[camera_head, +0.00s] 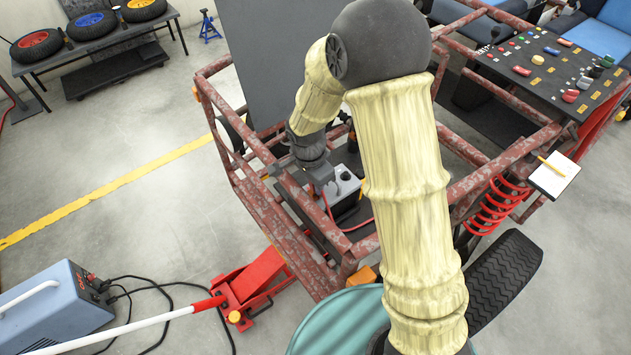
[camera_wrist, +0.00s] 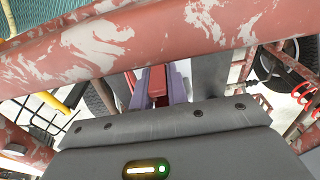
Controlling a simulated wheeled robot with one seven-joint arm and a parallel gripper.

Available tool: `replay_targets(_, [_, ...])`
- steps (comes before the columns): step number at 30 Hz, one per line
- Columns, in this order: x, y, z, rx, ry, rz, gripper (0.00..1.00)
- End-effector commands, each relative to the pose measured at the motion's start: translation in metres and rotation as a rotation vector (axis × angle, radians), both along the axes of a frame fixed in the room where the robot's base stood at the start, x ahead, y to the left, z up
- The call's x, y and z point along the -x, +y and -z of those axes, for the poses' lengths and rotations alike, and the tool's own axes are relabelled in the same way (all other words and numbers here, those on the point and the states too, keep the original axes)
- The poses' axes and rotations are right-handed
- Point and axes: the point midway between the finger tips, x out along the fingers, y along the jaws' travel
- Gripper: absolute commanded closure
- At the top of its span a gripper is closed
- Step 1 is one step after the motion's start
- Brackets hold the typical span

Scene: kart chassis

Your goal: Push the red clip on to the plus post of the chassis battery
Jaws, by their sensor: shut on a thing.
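The chassis battery (camera_head: 345,187), a box with a pale top and a dark round cap, sits inside the rusty red frame in the head view. My gripper (camera_head: 320,178) is down beside its left end, pointing downward. In the wrist view my gripper (camera_wrist: 162,84) is shut on the red clip (camera_wrist: 158,82), which shows as a narrow red piece between the jaws. A red cable (camera_head: 358,227) loops by the battery in the head view. The plus post is hidden, and I cannot tell whether the clip touches it.
Rusty frame tubes (camera_head: 262,150) surround the battery, and one tube (camera_wrist: 160,40) crosses close ahead of the gripper in the wrist view. A dark upright panel (camera_head: 272,60) stands behind. A red floor jack (camera_head: 250,283) and blue charger (camera_head: 55,305) stand at lower left.

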Motion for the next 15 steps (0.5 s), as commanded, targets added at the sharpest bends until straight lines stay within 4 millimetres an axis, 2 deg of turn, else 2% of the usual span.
replay_targets(5, [-0.0002, 0.0002, 0.0033, 0.0, -0.001, 0.0, 1.0])
replay_targets(6, [-0.0004, 0.0002, 0.0032, 0.0, -0.001, 0.0, 0.82])
replay_targets(9, [-0.0003, 0.0001, 0.0025, 0.0, -0.001, 0.0, 0.63])
replay_targets(10, [-0.0003, 0.0001, 0.0025, 0.0, -0.001, 0.0, 0.59])
replay_targets(15, [-0.0002, 0.0, 0.0026, -0.001, -0.001, 0.0, 0.59])
